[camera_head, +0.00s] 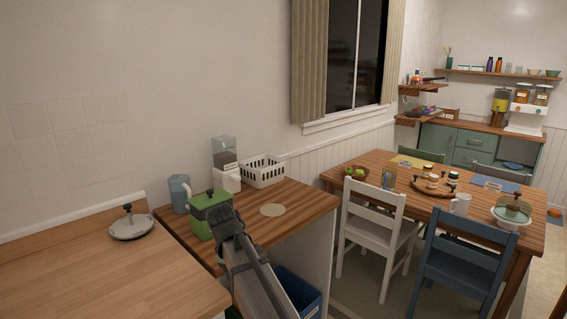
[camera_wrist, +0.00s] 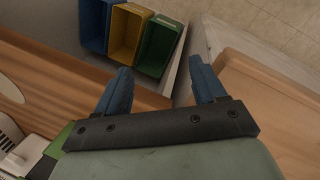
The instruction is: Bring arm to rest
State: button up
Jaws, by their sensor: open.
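My gripper (camera_wrist: 162,82) shows in the wrist view as two blue fingers set wide apart on a dark bar. It is open, and nothing is between the fingers. It is above the gap between two wooden surfaces, with the bins below and beyond it. In the head view my arm rises from the bottom edge beside the wooden counter (camera_head: 298,203), its upper end overlapping the green canister (camera_head: 205,225) in the picture. The fingers cannot be made out there. Whether the arm touches the canister cannot be told.
A blue pitcher (camera_head: 179,193), white basket (camera_head: 262,172) and round mat (camera_head: 272,210) are on the counter. A pan lid (camera_head: 131,226) lies on the left worktop. Blue (camera_wrist: 94,25), yellow (camera_wrist: 126,35) and green (camera_wrist: 160,48) bins stand low. Chairs surround the dining table (camera_head: 340,176) at right.

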jog(key=s+d+f+m+g, duration=0.15)
jog(key=s+d+f, duration=0.35)
jog(key=f, duration=0.6)
jog(key=s+d+f+m+g, duration=0.1)
jog(key=s+d+f+m, duration=0.25)
jog(key=d+f, duration=0.65)
jog(key=s+d+f+m+g, duration=0.2)
jog(key=s+d+f, duration=0.25)
jog(key=f, duration=0.85)
jog(key=s+d+f+m+g, duration=0.1)
jog(key=s+f, duration=0.4)
jog(key=s, duration=0.5)
jog(key=s+d+f+m+g+y, duration=0.1)
jog(key=s+d+f+m, duration=0.3)
jog(key=s, duration=0.7)
jog(key=s+d+f+m+g, duration=0.2)
jog(key=s+d+f+m, duration=0.1)
jog(key=s+d+f, duration=0.3)
jog(key=s+f, duration=0.2)
jog(key=s, duration=0.2)
jog(key=shift+s, duration=0.35)
jog(key=shift+g, duration=0.25)
